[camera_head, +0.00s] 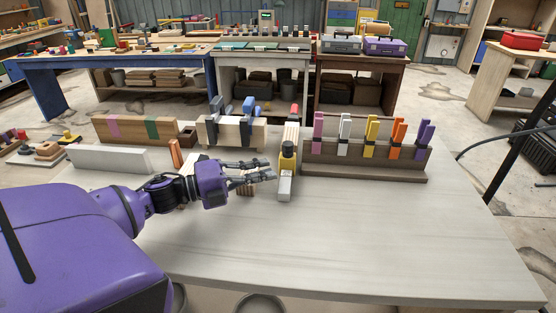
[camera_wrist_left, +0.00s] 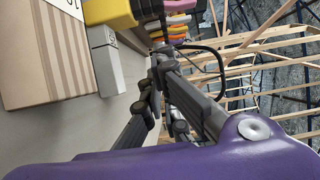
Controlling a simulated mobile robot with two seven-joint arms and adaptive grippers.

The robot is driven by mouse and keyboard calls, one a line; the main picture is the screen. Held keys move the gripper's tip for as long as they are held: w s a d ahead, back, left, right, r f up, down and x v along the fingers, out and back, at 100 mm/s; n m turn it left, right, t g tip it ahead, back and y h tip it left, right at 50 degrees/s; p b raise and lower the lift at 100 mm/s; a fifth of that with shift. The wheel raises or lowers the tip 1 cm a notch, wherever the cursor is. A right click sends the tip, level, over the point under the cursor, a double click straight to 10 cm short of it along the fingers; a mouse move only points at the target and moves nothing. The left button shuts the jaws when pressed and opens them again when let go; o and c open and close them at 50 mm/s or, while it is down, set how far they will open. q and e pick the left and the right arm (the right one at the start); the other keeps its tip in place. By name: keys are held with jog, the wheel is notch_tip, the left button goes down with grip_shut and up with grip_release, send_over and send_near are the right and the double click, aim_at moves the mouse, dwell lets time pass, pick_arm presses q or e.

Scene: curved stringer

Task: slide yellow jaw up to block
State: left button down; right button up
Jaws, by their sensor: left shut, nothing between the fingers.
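The yellow jaw (camera_head: 287,167) with a black part on top stands at the middle of the light table. It also shows at the top of the left wrist view (camera_wrist_left: 107,12). A grey block (camera_head: 285,188) sits at its near end and shows in the wrist view (camera_wrist_left: 105,65). A pale wooden block (camera_head: 291,134) with dark marks stands behind the jaw. My left gripper (camera_head: 271,173) is shut and empty, its fingers just left of the yellow jaw. In the wrist view the fingers (camera_wrist_left: 155,80) look apart from the grey block. My right gripper is not in view.
A wooden rack (camera_head: 365,173) with several coloured clamps stands to the right. A white block (camera_head: 108,159), an orange piece (camera_head: 175,153) and clamped wood (camera_head: 232,133) lie to the left and behind. The front and right of the table (camera_head: 390,240) are clear.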

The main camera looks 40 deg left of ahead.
aim_at(290, 151)
pick_arm(q)
jog(key=w, duration=0.5)
jog(key=shift+w+d, duration=0.15)
jog(key=shift+d, duration=0.2)
jog(key=shift+w+a, duration=0.15)
jog(key=shift+w, duration=0.25)
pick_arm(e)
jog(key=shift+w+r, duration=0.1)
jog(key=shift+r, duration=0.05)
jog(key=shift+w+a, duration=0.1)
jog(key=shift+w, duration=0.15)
pick_arm(q)
jog(key=shift+w+a+f+b, duration=0.15)
jog(key=shift+w+a+b, duration=0.2)
jog(key=shift+w, duration=0.25)
jog(key=shift+w+a+f+b, duration=0.1)
jog(key=shift+w+a+b, duration=0.15)
jog(key=shift+w+a, duration=0.35)
jog(key=shift+w, duration=0.3)
jog(key=shift+r, duration=0.25)
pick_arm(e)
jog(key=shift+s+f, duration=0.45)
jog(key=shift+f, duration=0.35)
